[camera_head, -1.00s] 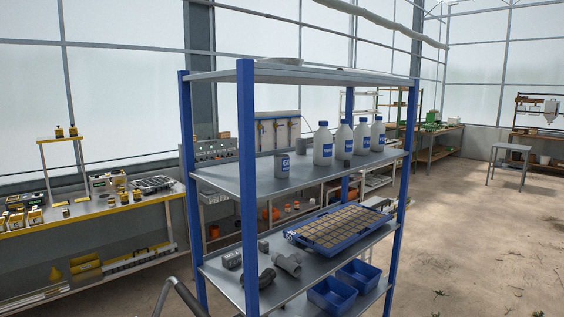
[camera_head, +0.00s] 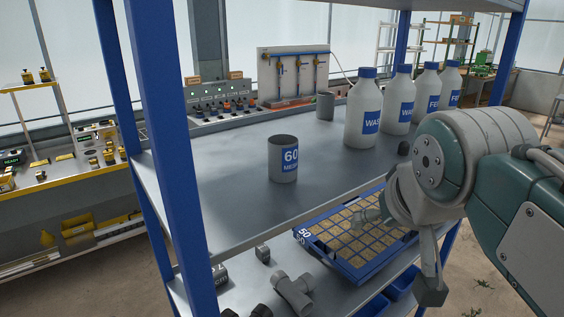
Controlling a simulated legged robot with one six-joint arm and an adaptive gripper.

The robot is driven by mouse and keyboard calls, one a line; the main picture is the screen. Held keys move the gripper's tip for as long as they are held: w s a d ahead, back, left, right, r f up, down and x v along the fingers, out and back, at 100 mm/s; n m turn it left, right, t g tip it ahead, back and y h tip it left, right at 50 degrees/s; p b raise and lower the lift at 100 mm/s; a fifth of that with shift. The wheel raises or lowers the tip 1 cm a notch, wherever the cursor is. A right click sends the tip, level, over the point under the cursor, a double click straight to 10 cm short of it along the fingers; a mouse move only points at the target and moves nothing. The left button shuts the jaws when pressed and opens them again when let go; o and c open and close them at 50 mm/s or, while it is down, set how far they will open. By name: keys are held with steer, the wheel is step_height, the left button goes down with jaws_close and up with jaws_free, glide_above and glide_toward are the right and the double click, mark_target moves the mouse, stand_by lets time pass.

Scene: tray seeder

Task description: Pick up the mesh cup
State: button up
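The mesh cup (camera_head: 283,170) is a grey open-topped cylinder with a blue label reading "60 MESH". It stands upright on the grey upper shelf (camera_head: 225,195) of the blue-posted rack, near the front edge. My gripper (camera_head: 398,252) is at the lower right, in front of the rack, to the right of and lower than the cup. Its two fingers are spread apart with nothing seen between them. It is well apart from the cup and partly covers the seed tray in the picture.
Several white bottles (camera_head: 363,120) with blue caps stand right of the cup, and a plain grey cup (camera_head: 325,105) stands behind. A blue seed tray (camera_head: 315,250) and grey pipe fittings (camera_head: 293,292) lie on the shelf below. A blue post (camera_head: 165,150) rises at left.

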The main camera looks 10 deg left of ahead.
steer(key=w+a+r+n+y, duration=0.1)
steer(key=w+a+r, duration=0.2)
steer(key=a+r, duration=0.2)
steer(key=n+y, duration=0.1)
glide_toward(283, 159)
steer(key=w+r, duration=0.1)
steer(key=shift+t, duration=0.4)
steer(key=x, duration=0.2)
steer(key=a+x, duration=0.1)
steer(key=x, duration=0.2)
steer(key=shift+w, duration=0.2)
steer(key=x, duration=0.5)
steer(key=shift+w+d, duration=0.1)
steer(key=shift+w, duration=0.25)
steer(key=c, duration=1.1)
